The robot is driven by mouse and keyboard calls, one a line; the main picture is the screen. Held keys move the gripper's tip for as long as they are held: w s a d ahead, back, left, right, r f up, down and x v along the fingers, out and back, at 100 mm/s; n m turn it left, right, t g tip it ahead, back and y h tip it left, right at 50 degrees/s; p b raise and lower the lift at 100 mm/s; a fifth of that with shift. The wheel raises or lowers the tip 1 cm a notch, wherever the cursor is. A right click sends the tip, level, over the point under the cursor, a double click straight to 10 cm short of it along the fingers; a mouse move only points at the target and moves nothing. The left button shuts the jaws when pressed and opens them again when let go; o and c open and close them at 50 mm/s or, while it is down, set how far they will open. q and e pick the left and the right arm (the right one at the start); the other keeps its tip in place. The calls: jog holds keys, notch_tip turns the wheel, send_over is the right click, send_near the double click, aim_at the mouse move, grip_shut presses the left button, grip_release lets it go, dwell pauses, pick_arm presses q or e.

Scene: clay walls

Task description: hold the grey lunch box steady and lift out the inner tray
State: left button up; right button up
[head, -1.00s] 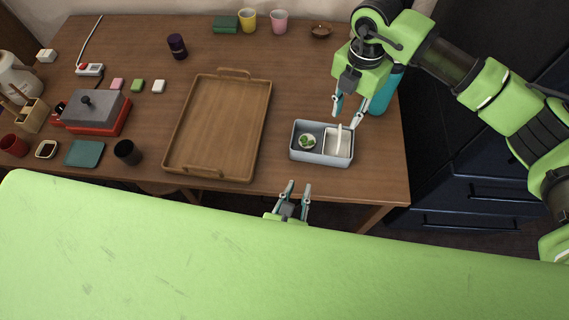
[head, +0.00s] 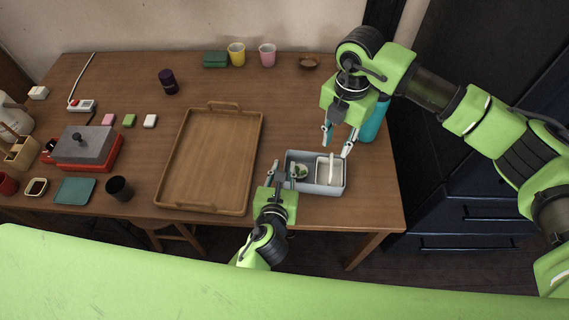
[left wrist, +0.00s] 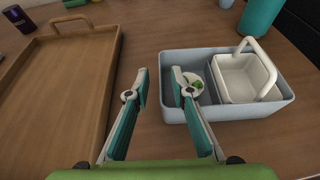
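The grey lunch box (head: 316,189) sits near the table's front edge, right of the wooden tray; it also shows in the left wrist view (left wrist: 222,109). The white inner tray (head: 322,174), with its raised handle (left wrist: 259,50), sits in the box's right part. A small round white item with green on it (left wrist: 194,84) is in the left part. My left gripper (head: 284,168) is open at the box's left wall; in the wrist view its fingers (left wrist: 159,80) appear on either side of that wall. My right gripper (head: 337,146) is open above the box's back right, near the handle.
A large wooden tray (head: 210,160) lies left of the box, with a narrow strip of bare table between. A teal bottle (head: 374,120) stands behind the box, close to my right gripper. Cups (head: 267,54) and a brown bowl (head: 309,62) stand at the back.

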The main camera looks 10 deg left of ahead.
pick_arm(q)
jog(key=shift+x, duration=1.3)
grip_shut()
pick_arm(e)
jog(key=shift+c, duration=0.7)
jog(key=f+n, duration=0.1)
jog(key=n, duration=0.1)
jog(key=f+n+y, duration=0.1)
jog(key=f+n, duration=0.1)
jog(key=f+n+y, duration=0.1)
jog(key=n, duration=0.1)
jog(key=shift+s+d+f, duration=0.15)
jog(key=shift+s+f, duration=0.15)
jog(key=shift+s, duration=0.1)
jog(key=shift+w+f, duration=0.15)
jog(key=shift+f, duration=2.55)
